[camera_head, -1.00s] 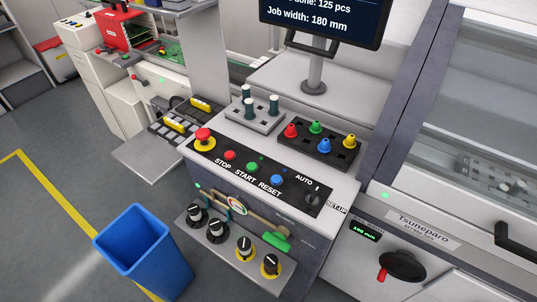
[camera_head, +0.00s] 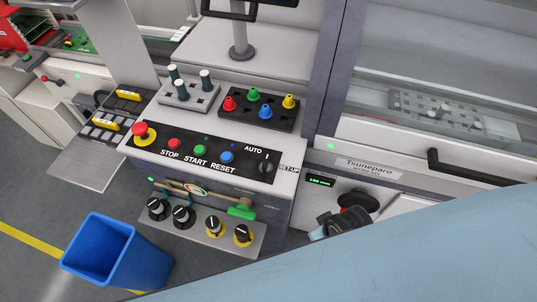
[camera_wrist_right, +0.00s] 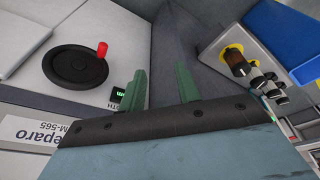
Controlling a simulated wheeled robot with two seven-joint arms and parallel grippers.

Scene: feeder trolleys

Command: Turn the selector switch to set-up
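The selector switch (camera_head: 266,165) is a small black knob at the right end of the black control panel (camera_head: 186,158). AUTO is printed at its upper left and SET-UP at its right. Its pale mark looks roughly upright, but it is too small to tell the setting surely. My right gripper shows in the right wrist view (camera_wrist_right: 160,88), with two green fingers spread apart and nothing between them. It is near the machine front, apart from the switch, which I cannot make out in that view. My left gripper is not in view.
A black handwheel (camera_head: 357,201) is at the right; its red handle shows in the right wrist view (camera_wrist_right: 102,49). Red, green and blue buttons and a red emergency stop (camera_head: 140,131) lie left of the switch. Black knobs (camera_head: 213,226) are below. A blue bin (camera_head: 98,247) stands on the floor.

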